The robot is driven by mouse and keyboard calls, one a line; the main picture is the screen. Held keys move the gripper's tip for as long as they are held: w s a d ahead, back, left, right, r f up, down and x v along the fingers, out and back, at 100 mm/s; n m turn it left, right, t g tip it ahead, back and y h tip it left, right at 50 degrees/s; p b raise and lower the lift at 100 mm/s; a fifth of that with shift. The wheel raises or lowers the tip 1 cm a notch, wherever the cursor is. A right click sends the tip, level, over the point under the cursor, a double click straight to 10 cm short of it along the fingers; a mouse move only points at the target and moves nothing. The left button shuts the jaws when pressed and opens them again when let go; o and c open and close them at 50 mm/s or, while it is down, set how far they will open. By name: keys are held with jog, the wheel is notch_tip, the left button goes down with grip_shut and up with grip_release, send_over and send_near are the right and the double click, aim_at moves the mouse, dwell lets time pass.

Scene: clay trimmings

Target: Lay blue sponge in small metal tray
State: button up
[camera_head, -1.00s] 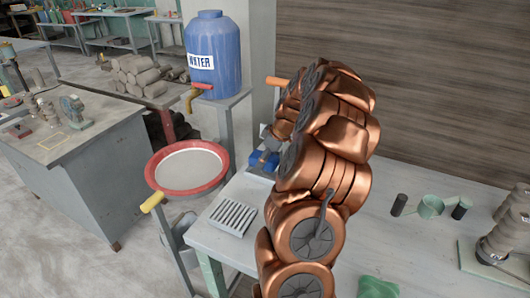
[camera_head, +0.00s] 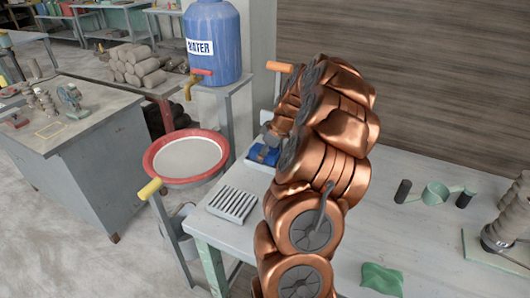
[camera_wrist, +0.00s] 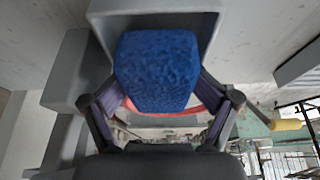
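The blue sponge (camera_wrist: 158,72) fills the middle of the wrist view, between the two fingers of my gripper (camera_wrist: 160,88), which press on its sides. In the head view the blue sponge (camera_head: 264,154) shows just below my gripper (camera_head: 268,142), at the back left of the grey table. A small grey metal tray (camera_wrist: 103,12) shows behind the sponge in the wrist view, its walls around the sponge's far end. The tray (camera_head: 254,166) is partly hidden by my arm in the head view. I cannot tell whether the sponge touches the tray floor.
A slatted grey rack (camera_head: 232,204) lies at the table's left edge. A red-rimmed basin (camera_head: 155,175) and a blue water barrel (camera_head: 213,42) stand beyond. A green cloth-like piece (camera_head: 382,278) and a green-handled tool (camera_head: 436,194) lie to the right, with bare table between.

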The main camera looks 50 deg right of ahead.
jog(key=shift+o, duration=1.1)
jog(key=shift+s+a+f, duration=0.1)
jog(key=shift+s+f, duration=0.2)
jog(key=shift+f, duration=0.05)
jog(key=shift+s+r, duration=0.15)
jog(key=shift+d+r, duration=0.1)
jog(key=shift+d, duration=0.1)
jog(key=shift+r, duration=0.1)
jog(key=shift+d+r, duration=0.1)
jog(key=shift+r, duration=0.25)
jog(key=v, duration=0.7)
jog(key=shift+s, duration=0.1)
